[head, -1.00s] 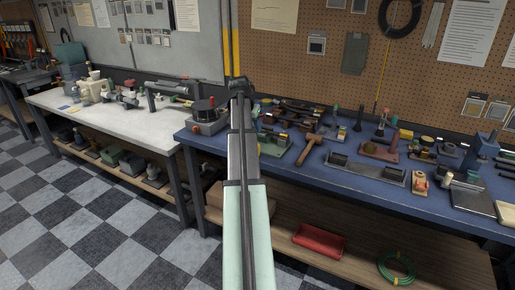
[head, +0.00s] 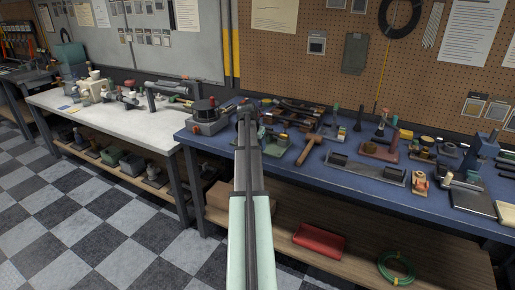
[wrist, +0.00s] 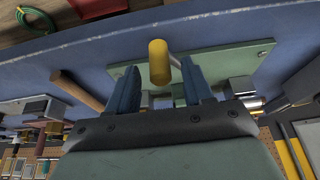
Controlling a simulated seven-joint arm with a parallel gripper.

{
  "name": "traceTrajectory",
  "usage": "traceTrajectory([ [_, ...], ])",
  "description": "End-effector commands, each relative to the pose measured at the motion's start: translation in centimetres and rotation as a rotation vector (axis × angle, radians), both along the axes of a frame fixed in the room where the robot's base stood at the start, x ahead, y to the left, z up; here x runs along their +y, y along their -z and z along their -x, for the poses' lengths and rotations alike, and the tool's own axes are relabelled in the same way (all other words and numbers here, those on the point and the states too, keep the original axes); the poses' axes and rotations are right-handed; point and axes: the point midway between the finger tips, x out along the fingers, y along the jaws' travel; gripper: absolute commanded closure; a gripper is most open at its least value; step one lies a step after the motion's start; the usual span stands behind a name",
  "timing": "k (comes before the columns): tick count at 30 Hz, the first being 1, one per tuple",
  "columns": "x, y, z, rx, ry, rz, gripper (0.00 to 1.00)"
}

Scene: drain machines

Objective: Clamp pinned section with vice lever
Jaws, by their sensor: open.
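A green-based fixture (head: 273,146) stands on the blue bench, just right of my arm in the head view. It has a small yellow-tipped part (head: 284,137). In the wrist view, a green plate (wrist: 235,58) lies beneath my gripper, and a yellow cylindrical grip (wrist: 159,62) on a pale rod appears between the two fingers. My gripper (wrist: 159,68) is open, one finger on each side of the yellow grip in the picture. I cannot tell how deep the grip sits between them. The pinned section and clamp jaws cannot be made out clearly; my gripper body covers part of the fixture.
A hammer (head: 310,146) lies right of the fixture on the blue bench (head: 345,193). A grey machine with a black round top (head: 206,114) stands to its left. A long metal tray (head: 366,172) and several other fixtures fill the bench to the right.

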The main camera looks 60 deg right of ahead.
Motion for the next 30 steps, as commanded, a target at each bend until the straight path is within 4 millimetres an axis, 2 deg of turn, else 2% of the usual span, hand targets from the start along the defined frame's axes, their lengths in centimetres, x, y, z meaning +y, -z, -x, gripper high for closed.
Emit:
traceTrajectory([
  [6,-0.7,1.6,0.0,0.0,0.0,0.0,0.49],
  [17,-0.8,2.0,0.0,0.0,0.0,0.0,0.49],
  [30,-0.8,1.9,0.0,0.0,0.0,0.0,0.89],
])
